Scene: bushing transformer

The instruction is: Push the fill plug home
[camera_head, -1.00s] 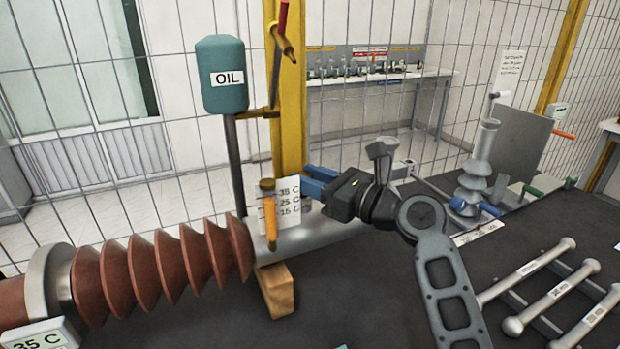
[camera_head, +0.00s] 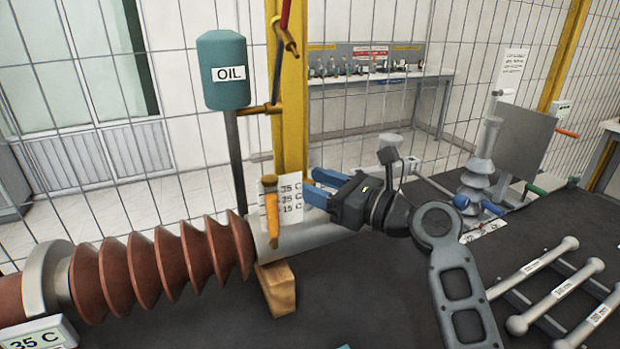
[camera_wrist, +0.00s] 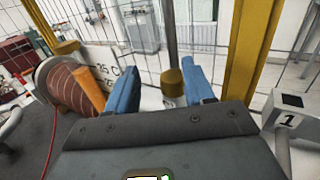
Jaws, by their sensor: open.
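A brass-capped plug, seemingly the fill plug (camera_head: 266,184), stands upright at the top of the silver tube's end, beside the white scale marked 35, 25 and 15 C (camera_head: 290,196). In the wrist view the brass cap (camera_wrist: 173,82) shows beyond and between my blue fingers, with a pale body under it. How deep it is seated I cannot tell. My gripper (camera_head: 311,182) is open and empty, to the right of the plug in the head view, its fingers pointing left toward it. A gap shows between the fingertips and the cap.
The ribbed brown insulator (camera_head: 165,264) lies at left; a wooden block (camera_head: 277,288) supports the tube. The teal OIL tank (camera_head: 223,70) and yellow post (camera_head: 292,110) stand behind. Silver rods (camera_head: 550,290) lie at right.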

